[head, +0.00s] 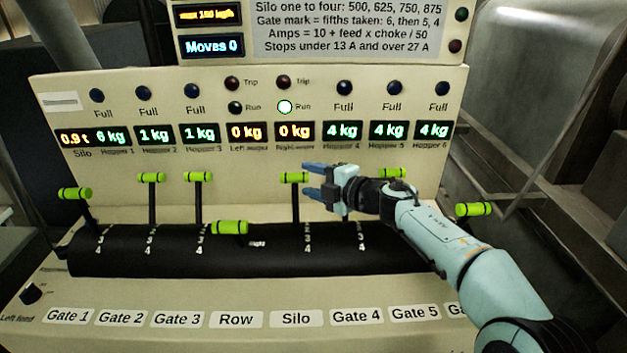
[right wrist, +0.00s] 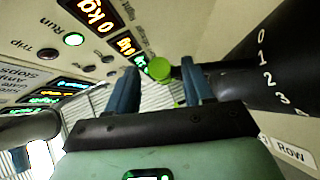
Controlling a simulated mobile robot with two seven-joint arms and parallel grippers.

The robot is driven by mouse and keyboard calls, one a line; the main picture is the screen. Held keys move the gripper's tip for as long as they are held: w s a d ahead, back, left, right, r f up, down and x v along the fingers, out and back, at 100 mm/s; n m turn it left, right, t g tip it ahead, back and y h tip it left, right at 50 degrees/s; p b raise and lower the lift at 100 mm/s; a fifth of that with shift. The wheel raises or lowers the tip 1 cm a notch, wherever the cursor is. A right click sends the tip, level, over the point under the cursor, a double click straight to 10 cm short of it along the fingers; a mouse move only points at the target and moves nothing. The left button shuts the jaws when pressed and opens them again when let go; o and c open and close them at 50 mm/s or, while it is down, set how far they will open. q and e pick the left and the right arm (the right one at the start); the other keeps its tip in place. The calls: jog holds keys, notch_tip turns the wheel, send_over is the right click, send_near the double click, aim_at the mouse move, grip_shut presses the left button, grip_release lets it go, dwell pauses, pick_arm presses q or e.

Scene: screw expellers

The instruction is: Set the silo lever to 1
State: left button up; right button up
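The silo lever has a bright green handle (head: 294,177) on a dark stem that rises from the black drum, above the Silo label (head: 296,317). It stands up near the far end of its slot; its exact mark is hard to read. My right gripper (head: 312,178) comes in from the right, fingers pointing left, open, with the tips at the handle's right end. In the right wrist view a round green handle end (right wrist: 159,68) shows between the two separated fingertips (right wrist: 160,82). I cannot tell whether they touch it. My left gripper is not in view.
Other green-handled levers stand on both sides: Gate 3 (head: 199,176), Row (head: 230,227), pulled lower, and Gate 5 (head: 396,173), close behind my arm. The black drum (head: 150,252) carries number marks. The panel of displays (head: 250,180) rises behind the levers.

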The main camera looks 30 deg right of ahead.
jog(key=shift+s, duration=0.1)
jog(key=v, duration=1.3)
jog(key=shift+p, duration=0.45)
jog(key=shift+s, duration=0.1)
